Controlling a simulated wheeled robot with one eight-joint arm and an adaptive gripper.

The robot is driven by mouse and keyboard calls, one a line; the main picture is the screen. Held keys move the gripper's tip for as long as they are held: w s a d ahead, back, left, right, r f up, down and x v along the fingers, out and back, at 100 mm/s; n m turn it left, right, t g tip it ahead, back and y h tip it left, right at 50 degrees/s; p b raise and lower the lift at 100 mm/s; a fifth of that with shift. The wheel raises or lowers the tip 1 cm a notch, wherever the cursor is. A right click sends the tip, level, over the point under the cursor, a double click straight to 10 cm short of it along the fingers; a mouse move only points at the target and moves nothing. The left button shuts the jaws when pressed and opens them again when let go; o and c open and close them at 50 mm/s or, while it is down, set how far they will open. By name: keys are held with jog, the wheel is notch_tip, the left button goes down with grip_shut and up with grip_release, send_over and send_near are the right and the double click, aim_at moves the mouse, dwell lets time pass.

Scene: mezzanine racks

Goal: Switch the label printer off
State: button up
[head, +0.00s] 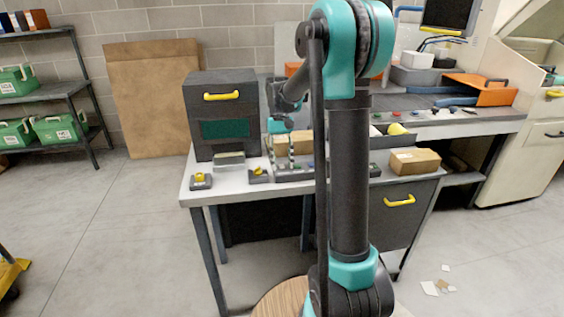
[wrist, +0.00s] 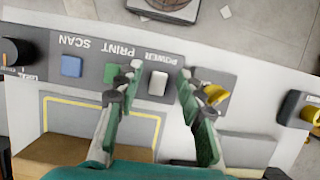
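In the wrist view a grey control panel (wrist: 97,72) carries upside-down labels SCAN, PRINT and POWER. A blue button (wrist: 71,66) is by SCAN, a green one (wrist: 111,74) by PRINT, and a white rocker-like switch (wrist: 158,82) by POWER. My gripper (wrist: 160,72) is open and empty, its fingertips on either side of the white switch; contact cannot be told. The panel (head: 294,174) also shows at the bench's front edge in the head view, with my gripper (head: 281,162) above it. Which body is the label printer is unclear.
A yellow knob (wrist: 214,93) sits right of the panel, another yellow-topped device (wrist: 309,115) farther right, and a black knob (wrist: 14,52) left. A dark cabinet (head: 222,140) and a cardboard box (head: 415,161) stand on the bench. The floor in front is mostly clear.

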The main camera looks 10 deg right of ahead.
jog(key=shift+r, duration=0.1)
jog(key=v, duration=1.1)
jog(key=shift+w+r, duration=0.15)
jog(key=shift+r, duration=0.2)
jog(key=s+d+f+t, duration=0.2)
jog(key=s+f+t, duration=0.2)
jog(key=s+f, duration=0.6)
jog(key=s+d+f+t, duration=0.2)
jog(key=s+f+t, duration=0.2)
jog(key=s+f, duration=0.7)
jog(key=s, duration=0.4)
jog(key=shift+s+f, duration=0.25)
jog(key=shift+s, duration=0.1)
jog(key=shift+c, duration=0.5)
